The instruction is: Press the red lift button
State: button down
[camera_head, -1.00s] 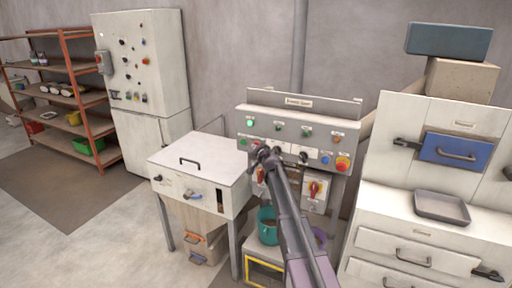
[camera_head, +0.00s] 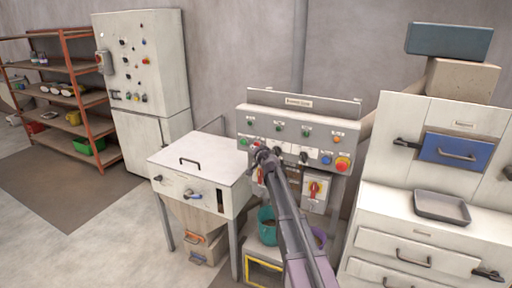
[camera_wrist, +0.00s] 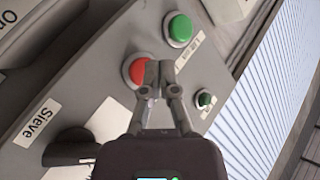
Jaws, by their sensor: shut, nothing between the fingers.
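In the wrist view the red button (camera_wrist: 136,69) is on the grey panel face, partly hidden by the fingertips of my gripper (camera_wrist: 158,74). The fingers are together with nothing between them. Their tips overlap the button's right side; I cannot tell whether they touch it.
A small green indicator (camera_wrist: 204,99) and a black knob (camera_wrist: 72,148) flank the fingers. The panel also has a red-and-yellow stop button (camera_head: 342,164) and a blue button (camera_head: 326,159). A white hopper cabinet (camera_head: 205,158) stands left, drawers (camera_head: 415,248) right.

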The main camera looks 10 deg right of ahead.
jog(key=shift+s, duration=0.1)
dwell(0.3)
jog(key=shift+s+a, duration=0.9)
jog(key=shift+s, duration=0.3)
jog(key=shift+s+a, duration=0.9)
jog(key=shift+s, duration=0.3)
jog(key=shift+s, duration=0.1)
jog(key=s+a+f+n+g, duration=0.1)
jog(key=s+f+n+g, duration=0.2)
jog(key=s, duration=0.4)
jog(key=s+a+f+n+g+y, duration=0.1)
jog(key=s+a+f+g, duration=0.2)
jog(key=s, duration=0.4)
jog(key=s+f+n+g, duration=0.1)
jog(key=s+f+g, duration=0.2)
jog(key=s+f, duration=0.3)
jog(key=s+d+f+g+h, duration=0.1)
jog(key=s+d+f+g, duration=0.1)
jog(key=s, duration=0.9)
jog(key=s+d+f+g+h, duration=0.2)
jog(key=s+g, duration=0.3)
jog(key=s, duration=0.6)
jog(key=shift+s+d+n+h, duration=0.25)
jog(key=shift+d+n+h, duration=0.05)
jog(key=shift+d, duration=0.5)
